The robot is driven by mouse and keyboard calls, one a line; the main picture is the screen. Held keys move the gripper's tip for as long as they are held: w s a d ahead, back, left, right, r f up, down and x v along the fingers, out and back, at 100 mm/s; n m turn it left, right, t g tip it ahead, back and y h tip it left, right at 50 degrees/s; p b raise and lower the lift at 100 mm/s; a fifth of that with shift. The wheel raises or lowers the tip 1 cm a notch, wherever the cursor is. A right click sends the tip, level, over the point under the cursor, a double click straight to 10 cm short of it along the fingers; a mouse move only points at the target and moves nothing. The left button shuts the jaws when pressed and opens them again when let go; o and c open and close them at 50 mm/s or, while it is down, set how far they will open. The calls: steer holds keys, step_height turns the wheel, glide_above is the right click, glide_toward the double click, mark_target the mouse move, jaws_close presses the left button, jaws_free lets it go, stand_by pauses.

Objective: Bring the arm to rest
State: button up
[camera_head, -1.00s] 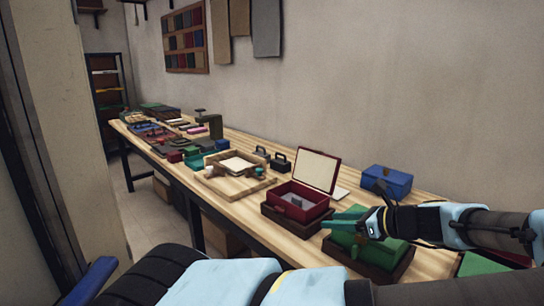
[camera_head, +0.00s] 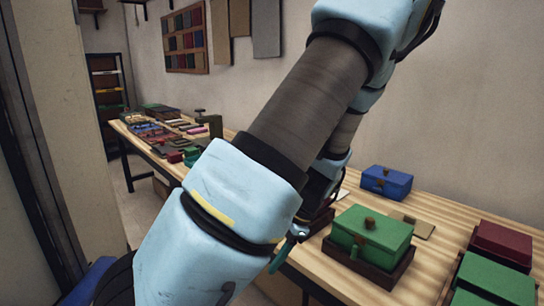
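My arm is folded up large across the middle of the head view, its light blue and dark grey links close to the camera. My gripper (camera_head: 281,257) shows only as a small green finger part below the arm, at the front edge of the bench. The rest of it is hidden behind my own links, so I cannot tell whether it is open or shut. Nothing is visibly held in the part that shows.
The wooden workbench (camera_head: 440,215) runs from back left to front right. A closed green box (camera_head: 372,230) sits in a brown tray near my arm.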

steer(key=s+a+r+n+t+h, duration=0.2)
steer(key=a+r+n+h, duration=0.3)
steer(key=r+n, duration=0.6)
steer(key=shift+a+n+h, duration=0.3)
steer(key=shift+a+n, duration=0.5)
steer(key=shift+a, duration=0.1)
steer(key=shift+f, duration=0.1)
steer(key=shift+c, duration=0.3)
